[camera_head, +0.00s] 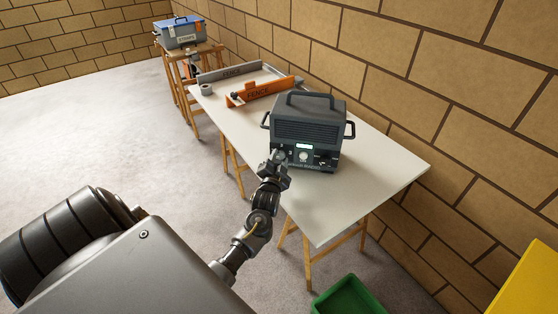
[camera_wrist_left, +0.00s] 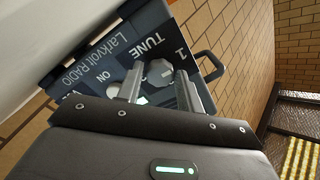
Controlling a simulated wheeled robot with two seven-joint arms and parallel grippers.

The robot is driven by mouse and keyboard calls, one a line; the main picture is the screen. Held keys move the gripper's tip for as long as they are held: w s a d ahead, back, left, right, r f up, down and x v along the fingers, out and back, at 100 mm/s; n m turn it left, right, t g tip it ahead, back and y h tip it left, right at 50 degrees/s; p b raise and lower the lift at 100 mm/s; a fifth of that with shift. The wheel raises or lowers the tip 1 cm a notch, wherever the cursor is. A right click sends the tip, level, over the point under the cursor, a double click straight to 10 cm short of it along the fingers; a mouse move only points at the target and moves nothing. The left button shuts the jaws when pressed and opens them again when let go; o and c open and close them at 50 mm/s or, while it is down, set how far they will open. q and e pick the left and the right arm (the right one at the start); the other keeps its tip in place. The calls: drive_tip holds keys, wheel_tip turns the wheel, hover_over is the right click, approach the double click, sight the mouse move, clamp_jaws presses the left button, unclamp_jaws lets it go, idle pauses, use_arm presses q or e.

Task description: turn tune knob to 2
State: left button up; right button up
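A dark grey radio (camera_head: 309,131) with a top handle and side handles stands on the white table (camera_head: 375,185), its control panel facing me. In the left wrist view its panel (camera_wrist_left: 108,52) reads "Larkvolt RADIO", "TUNE", "ON" and a "1". The tune knob (camera_wrist_left: 159,72), a grey faceted knob, shows between my left gripper's fingers (camera_wrist_left: 160,80), which are apart. I cannot tell whether they touch it; its pointer setting is unclear. In the head view my left gripper (camera_head: 277,158) is at the panel's left part. My right gripper is not in view.
An orange fence piece (camera_head: 262,91), a grey fence piece (camera_head: 229,72) and a grey roll (camera_head: 207,89) lie behind the radio. A blue toolbox (camera_head: 180,33) stands on a far wooden stand. A green crate (camera_head: 322,301) is on the floor. A brick wall runs along the right.

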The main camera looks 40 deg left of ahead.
use_arm(q)
drive_tip(key=c, duration=0.6)
drive_tip(key=shift+o, duration=0.2)
drive_tip(key=shift+r+m+p, duration=0.2)
drive_tip(key=shift+m+p, duration=0.9)
drive_tip(key=shift+p, duration=0.05)
drive_tip(key=m+p, duration=0.4)
drive_tip(key=m, duration=0.1)
drive_tip(key=m+p, duration=0.3)
drive_tip(key=m, duration=0.2)
drive_tip(key=shift+m, duration=0.4)
drive_tip(key=m+p, duration=0.2)
drive_tip(key=m, duration=0.2)
drive_tip(key=shift+f+m+p, duration=0.15)
drive_tip(key=shift+m+p, duration=0.15)
drive_tip(key=shift+p, duration=0.05)
drive_tip(key=o, duration=1)
drive_tip(key=shift+c, duration=0.2)
